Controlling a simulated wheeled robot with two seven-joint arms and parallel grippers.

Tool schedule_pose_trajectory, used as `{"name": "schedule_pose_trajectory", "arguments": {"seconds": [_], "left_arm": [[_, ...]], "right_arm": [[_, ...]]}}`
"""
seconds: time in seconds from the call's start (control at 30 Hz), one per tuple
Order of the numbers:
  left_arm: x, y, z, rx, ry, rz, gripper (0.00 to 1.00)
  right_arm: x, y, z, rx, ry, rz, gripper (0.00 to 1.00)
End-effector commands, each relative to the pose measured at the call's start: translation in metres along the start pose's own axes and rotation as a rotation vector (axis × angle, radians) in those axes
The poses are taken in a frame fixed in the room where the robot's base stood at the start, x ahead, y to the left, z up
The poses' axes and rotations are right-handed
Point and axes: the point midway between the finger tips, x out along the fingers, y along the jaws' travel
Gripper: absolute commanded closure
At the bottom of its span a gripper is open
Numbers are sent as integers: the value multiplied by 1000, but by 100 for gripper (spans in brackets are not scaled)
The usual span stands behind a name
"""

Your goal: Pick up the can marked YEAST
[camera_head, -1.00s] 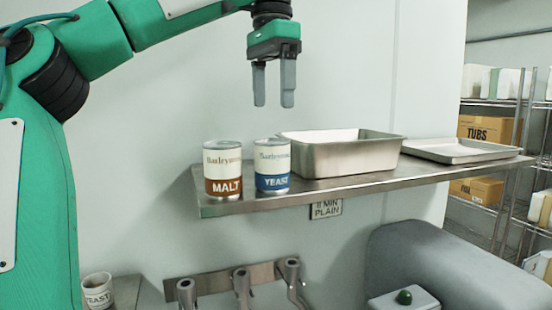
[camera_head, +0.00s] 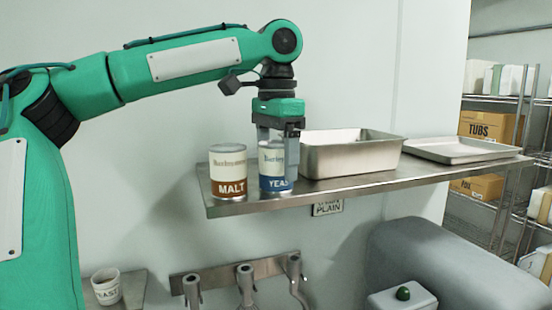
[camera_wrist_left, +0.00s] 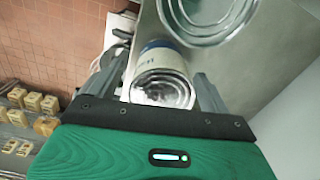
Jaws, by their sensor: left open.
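The YEAST can (camera_head: 271,170), white with a blue band, stands upright on the steel wall shelf (camera_head: 350,184) near its left end. My left gripper (camera_head: 277,176) points down over it, open, with its fingers on either side of the can. The right finger covers part of the label. In the left wrist view the can (camera_wrist_left: 162,78) lies between the two fingers (camera_wrist_left: 165,85); whether they touch it I cannot tell. The MALT can (camera_head: 228,172), white with a brown band, stands close to the left. It also shows in the wrist view (camera_wrist_left: 208,15). My right gripper is not in view.
A deep metal pan (camera_head: 352,157) stands just right of the gripper, with a flat tray (camera_head: 468,150) further right. The wall is close behind.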

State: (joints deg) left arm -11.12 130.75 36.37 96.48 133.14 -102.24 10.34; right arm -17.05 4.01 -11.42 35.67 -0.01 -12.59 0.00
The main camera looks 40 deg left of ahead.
Motion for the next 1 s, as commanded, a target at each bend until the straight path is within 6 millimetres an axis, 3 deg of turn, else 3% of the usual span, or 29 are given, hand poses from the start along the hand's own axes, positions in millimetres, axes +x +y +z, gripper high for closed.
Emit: {"name": "schedule_pose_trajectory", "arguments": {"seconds": [0.2, 0.43, 0.47, 0.73, 1.0], "left_arm": [[20, 0, 0, 0, 1, 1, 19], [22, 0, 0, -1, 1, 0, 19], [22, 0, 0, -1, 1, 0, 21], [22, 0, 0, -1, 1, 0, 74], [21, 0, 0, -2, 2, 0, 74]], "right_arm": [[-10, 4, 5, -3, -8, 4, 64], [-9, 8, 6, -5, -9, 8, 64], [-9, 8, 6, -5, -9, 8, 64], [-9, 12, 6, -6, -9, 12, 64], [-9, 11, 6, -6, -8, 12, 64]]}}
